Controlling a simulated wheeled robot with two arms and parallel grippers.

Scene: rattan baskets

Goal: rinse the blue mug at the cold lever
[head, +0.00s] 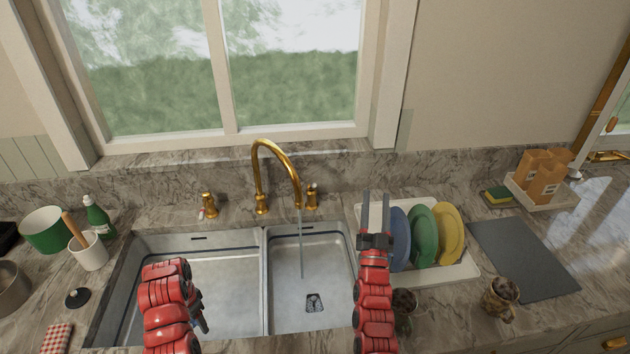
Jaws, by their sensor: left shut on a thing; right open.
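No blue mug can be made out. My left gripper (199,318) is over the left basin (232,272), partly hidden by its own red arm. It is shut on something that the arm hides. The gold tap (273,150) runs a thin stream of water into the right basin (325,268). A gold lever (311,197) stands right of the spout. Another gold lever (209,205) stands left of it, with a small red mark at its base. My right gripper (376,212) is open and empty, its fingers pointing toward the wall, between the right basin and the plates.
A white rack (462,272) holds blue, green and yellow plates. A dark mat (522,258) lies right. A green bottle (97,215) and crock (90,252) stand left.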

